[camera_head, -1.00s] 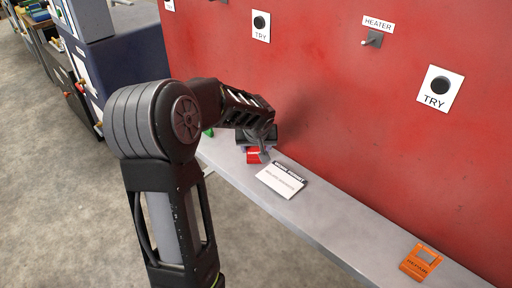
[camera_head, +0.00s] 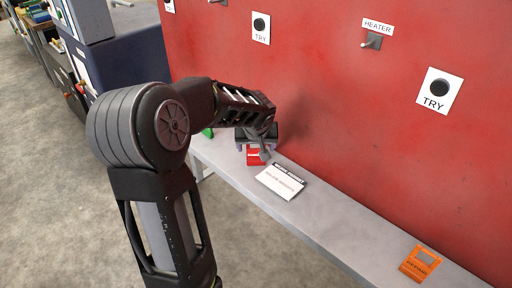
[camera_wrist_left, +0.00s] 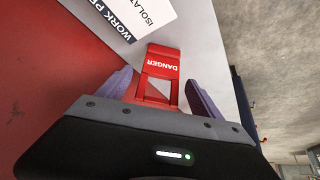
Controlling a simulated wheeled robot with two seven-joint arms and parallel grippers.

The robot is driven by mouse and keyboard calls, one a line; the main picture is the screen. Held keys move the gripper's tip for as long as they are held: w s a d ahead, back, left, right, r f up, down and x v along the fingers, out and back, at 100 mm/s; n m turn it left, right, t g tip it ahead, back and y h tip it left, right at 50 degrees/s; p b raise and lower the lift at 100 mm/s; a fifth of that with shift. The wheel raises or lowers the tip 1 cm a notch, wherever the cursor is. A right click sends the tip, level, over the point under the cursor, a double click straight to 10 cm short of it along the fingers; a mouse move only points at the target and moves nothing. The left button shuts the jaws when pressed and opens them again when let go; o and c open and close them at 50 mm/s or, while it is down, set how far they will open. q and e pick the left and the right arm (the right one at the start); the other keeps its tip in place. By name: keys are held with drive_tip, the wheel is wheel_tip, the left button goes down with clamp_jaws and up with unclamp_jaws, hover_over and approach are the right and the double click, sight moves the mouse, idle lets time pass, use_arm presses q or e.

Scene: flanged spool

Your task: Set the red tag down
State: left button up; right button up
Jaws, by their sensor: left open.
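The red tag (camera_head: 257,159) is on the grey shelf (camera_head: 335,222), just left of a white card. In the left wrist view the tag (camera_wrist_left: 161,66) shows the word DANGER and a cut-out at its near end. My left gripper (camera_head: 262,146) is at the tag. Its two purple fingers (camera_wrist_left: 162,92) are spread, one on each side of the tag, with gaps between them and it. The near end of the tag is partly hidden by the gripper body. My right gripper is in neither view.
The white work permit card (camera_head: 280,181) lies beside the tag. An orange tag (camera_head: 420,262) lies farther right on the shelf. A green item (camera_head: 208,133) shows behind my arm. The red wall (camera_head: 340,110) rises behind the shelf. The shelf between card and orange tag is clear.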

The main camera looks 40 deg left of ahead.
use_arm(q)
drive_tip(key=p+v, duration=0.1)
drive_tip(key=v, duration=0.8)
drive_tip(key=shift+r, duration=0.15)
drive_tip(key=shift+s, duration=0.1)
